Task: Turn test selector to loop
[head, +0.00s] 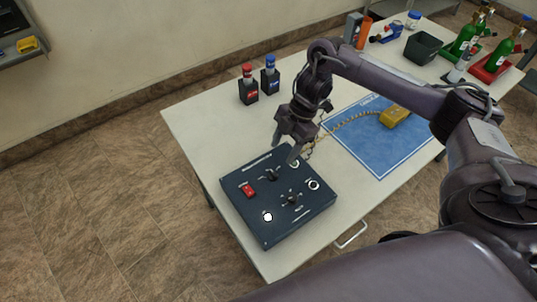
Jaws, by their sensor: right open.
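The dark trainer panel (240,213) lies on the near left part of the table. It carries a black knob (292,199) with small marks around it, and another dark knob (272,175) higher up. The labels are too small to read, so I cannot tell which knob is the test selector or where it points. My right gripper (285,148) is open, pointing down at the panel's far edge, close to the upper knob. Its fingers partly cover the panel's far edge. I cannot tell whether it touches anything. My left gripper is out of view.
The panel also has a red switch (248,189), a white round part (267,216) and a ringed socket (314,184). Red-capped (248,86) and blue-capped (270,76) holders stand behind. A blue mat (372,155) with a yellow device (394,116) lies right.

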